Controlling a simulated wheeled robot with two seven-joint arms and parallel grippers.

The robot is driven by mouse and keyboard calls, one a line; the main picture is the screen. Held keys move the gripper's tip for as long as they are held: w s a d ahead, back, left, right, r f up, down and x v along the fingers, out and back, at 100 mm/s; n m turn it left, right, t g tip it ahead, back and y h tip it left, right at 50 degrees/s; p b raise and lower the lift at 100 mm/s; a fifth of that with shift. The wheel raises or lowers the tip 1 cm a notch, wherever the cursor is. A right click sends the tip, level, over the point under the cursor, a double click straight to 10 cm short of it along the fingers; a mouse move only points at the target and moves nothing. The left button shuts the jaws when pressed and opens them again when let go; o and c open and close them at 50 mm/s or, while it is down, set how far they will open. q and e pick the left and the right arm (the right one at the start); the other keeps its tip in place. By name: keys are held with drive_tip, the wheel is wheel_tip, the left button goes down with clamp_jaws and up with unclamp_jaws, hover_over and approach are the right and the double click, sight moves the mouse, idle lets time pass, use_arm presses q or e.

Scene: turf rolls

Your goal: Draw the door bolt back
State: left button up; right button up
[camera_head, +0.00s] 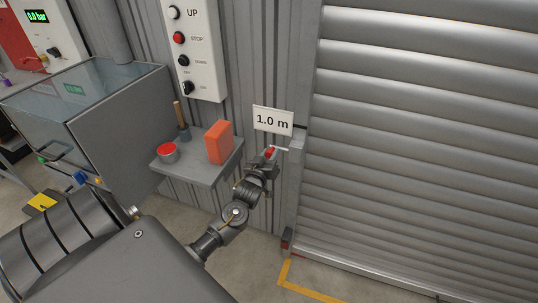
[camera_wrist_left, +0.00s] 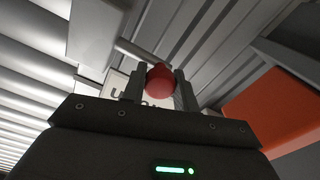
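The door bolt shows as a pale rod (camera_head: 281,149) with a red knob (camera_head: 269,152), low beside the roller door (camera_head: 420,140) and under the "1.0 m" sign (camera_head: 272,120). The rod runs right toward a grey bracket on the door frame (camera_head: 296,160). My left gripper (camera_head: 268,156) is at the knob. In the left wrist view the red knob (camera_wrist_left: 160,76) fills the gap between my two fingers, and the rod (camera_wrist_left: 133,52) runs up-left to a pale block (camera_wrist_left: 95,30). The rod's far end is hidden. My right gripper is out of view.
A small shelf (camera_head: 205,172) left of my gripper holds a red-topped can (camera_head: 167,153), a wooden-handled tool (camera_head: 182,125) and an orange block (camera_head: 218,142). A button panel (camera_head: 194,50) hangs above. A glass-topped cabinet (camera_head: 115,125) stands at left.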

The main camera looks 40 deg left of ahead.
use_arm(q)
clamp_jaws()
drive_tip(key=a, duration=0.1)
drive_tip(key=s+a, duration=0.1)
drive_tip(key=a, duration=0.3)
drive_tip(key=shift+s+r+p, duration=0.1)
drive_tip(key=shift+s+p, duration=0.3)
drive_tip(key=shift+a, duration=0.1)
drive_tip(key=o, duration=0.5)
unclamp_jaws()
drive_tip(key=shift+s+a, duration=0.1)
drive_tip(key=shift+a, duration=0.05)
drive_tip(key=shift+o, duration=0.2)
drive_tip(key=shift+d, duration=0.25)
